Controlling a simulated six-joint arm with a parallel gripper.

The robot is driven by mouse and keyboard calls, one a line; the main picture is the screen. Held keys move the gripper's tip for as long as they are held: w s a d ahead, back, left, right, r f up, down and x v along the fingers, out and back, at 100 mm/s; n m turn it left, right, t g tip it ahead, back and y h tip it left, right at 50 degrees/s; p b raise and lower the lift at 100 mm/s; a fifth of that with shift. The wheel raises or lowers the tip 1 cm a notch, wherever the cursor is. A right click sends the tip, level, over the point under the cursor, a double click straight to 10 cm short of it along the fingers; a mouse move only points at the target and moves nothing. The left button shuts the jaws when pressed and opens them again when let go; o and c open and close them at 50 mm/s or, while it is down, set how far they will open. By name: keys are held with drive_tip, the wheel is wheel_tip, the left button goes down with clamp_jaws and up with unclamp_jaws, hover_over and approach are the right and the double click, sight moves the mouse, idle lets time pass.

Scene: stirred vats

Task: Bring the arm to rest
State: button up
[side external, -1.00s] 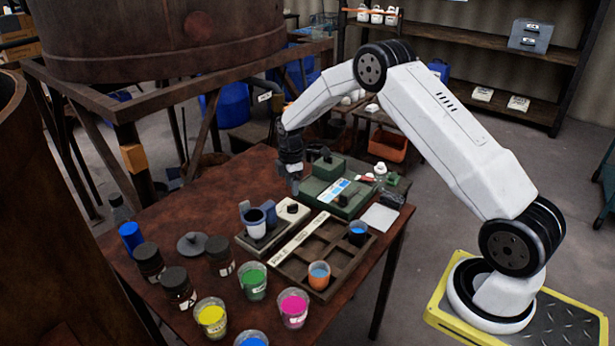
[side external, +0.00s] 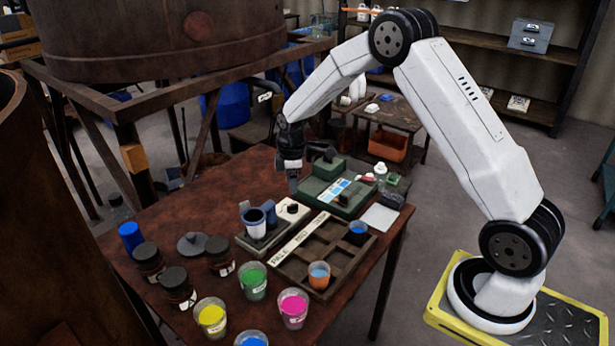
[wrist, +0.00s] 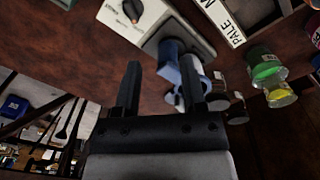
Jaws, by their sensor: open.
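My gripper (side external: 291,178) hangs over the far part of the brown table (side external: 190,195), just left of the green device (side external: 330,198) in the side view. In the wrist view my gripper (wrist: 160,85) shows two dark fingers set apart with nothing held between them. Beyond the fingers in that view lie a blue holder (wrist: 170,60) and a white box with a dark knob (wrist: 155,18). The fingertips are small and dark in the side view.
A dark divided tray (side external: 290,262) holds an orange cup (side external: 319,275) and a blue cup (side external: 358,232). Cups of green (side external: 253,280), yellow (side external: 211,317) and pink (side external: 292,308) stand at the near edge, beside dark jars (side external: 176,288). A large vat (side external: 160,40) stands behind.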

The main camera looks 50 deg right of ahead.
drive_tip(key=s+a+r+m, duration=0.2)
drive_tip(key=s+a+m, duration=0.1)
drive_tip(key=s, duration=0.4)
drive_tip(key=s+a+r+m+t, duration=0.1)
drive_tip(key=s+a+r+m, duration=0.1)
drive_tip(key=s, duration=0.5)
drive_tip(key=s+a+r+m+t, duration=0.1)
drive_tip(key=s+a+r+m, duration=0.1)
drive_tip(key=s+a+m, duration=0.2)
drive_tip(key=s+a, duration=0.2)
drive_tip(key=s, duration=0.1)
drive_tip(key=shift+s+m, duration=0.4)
drive_tip(key=shift+w+r, duration=0.1)
drive_tip(key=shift+w, duration=0.05)
